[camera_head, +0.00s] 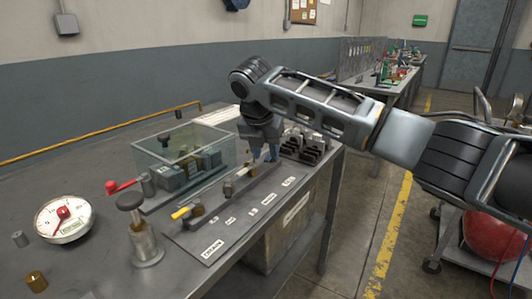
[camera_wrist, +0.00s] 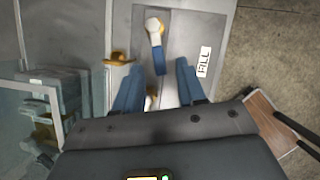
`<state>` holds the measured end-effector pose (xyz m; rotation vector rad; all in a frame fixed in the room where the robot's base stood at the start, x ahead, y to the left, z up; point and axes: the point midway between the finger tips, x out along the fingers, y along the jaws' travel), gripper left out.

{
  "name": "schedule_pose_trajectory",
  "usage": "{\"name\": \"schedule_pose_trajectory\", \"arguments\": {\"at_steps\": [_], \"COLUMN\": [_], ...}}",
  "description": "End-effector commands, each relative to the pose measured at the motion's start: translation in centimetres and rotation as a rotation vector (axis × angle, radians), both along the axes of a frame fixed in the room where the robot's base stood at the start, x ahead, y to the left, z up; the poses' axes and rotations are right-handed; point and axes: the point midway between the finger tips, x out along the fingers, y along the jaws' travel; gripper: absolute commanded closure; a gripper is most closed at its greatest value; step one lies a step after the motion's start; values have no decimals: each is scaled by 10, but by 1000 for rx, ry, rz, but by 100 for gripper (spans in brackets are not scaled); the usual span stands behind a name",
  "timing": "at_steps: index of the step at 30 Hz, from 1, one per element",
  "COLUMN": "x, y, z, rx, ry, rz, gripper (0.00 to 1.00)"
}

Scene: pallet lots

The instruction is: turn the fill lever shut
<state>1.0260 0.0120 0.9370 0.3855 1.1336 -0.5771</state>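The fill lever (camera_wrist: 158,60) has a blue handle and a pale round pivot, beside a white label reading FILL (camera_wrist: 203,62) in the wrist view. Its handle points from the pivot down toward my gripper. My gripper (camera_wrist: 158,82) is open, with one blue-grey finger on each side of the handle's end and visible gaps between. In the head view my gripper (camera_head: 264,155) is low over the far end of the labelled valve panel (camera_head: 215,240). There the lever is mostly hidden by the fingers.
A clear box (camera_head: 185,155) stands left of the panel, close to my gripper. A yellow-handled lever (camera_head: 182,213) is at the panel's near end. A plunger-like fitting (camera_head: 145,240), a red-handled lever (camera_head: 122,186) and a round gauge (camera_head: 63,219) stand further left.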

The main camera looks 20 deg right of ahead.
Motion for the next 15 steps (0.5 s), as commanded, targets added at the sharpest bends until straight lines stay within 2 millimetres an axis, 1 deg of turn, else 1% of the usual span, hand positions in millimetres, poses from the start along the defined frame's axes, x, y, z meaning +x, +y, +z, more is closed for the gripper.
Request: {"name": "schedule_pose_trajectory", "arguments": {"at_steps": [3, 10, 15], "x": [1, 1, 1], "y": [-1, -1, -1], "z": [-4, -4, -4], "rx": [-1, 0, 0], "ry": [1, 0, 0], "rz": [0, 0, 0], "gripper": [60, 61, 77]}}
